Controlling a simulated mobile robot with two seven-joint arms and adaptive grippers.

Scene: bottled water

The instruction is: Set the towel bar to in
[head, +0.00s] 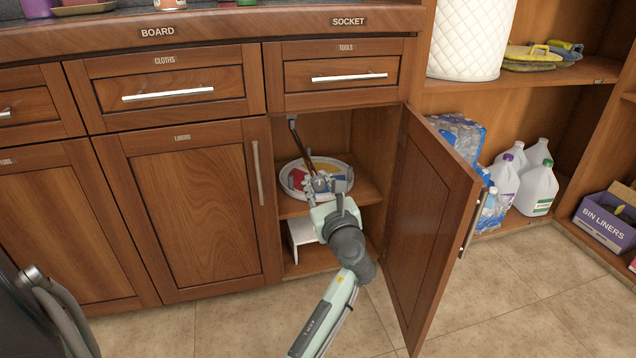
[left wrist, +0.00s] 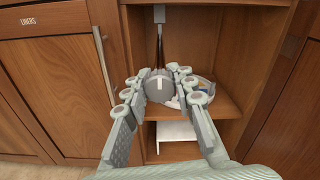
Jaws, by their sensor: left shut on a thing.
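The towel bar (head: 299,140) is a dark rod that runs from a grey bracket at the upper left inside the open cabinet outward to the front. In the left wrist view the towel bar (left wrist: 160,45) ends in a round grey knob (left wrist: 158,88) with a pale mark. My left gripper (head: 327,183) reaches into the cabinet opening. In the left wrist view the left gripper (left wrist: 158,91) has its fingers on both sides of the knob and is shut on it. The fingers partly hide the knob in the head view. My right gripper is not in view.
The cabinet door (head: 428,225) stands open to the right of my arm. A white round tray (head: 286,184) with coloured things sits on the shelf behind the gripper. A white object (head: 300,235) stands below. Jugs (head: 537,190) and a BIN LINERS box (head: 606,220) are at right.

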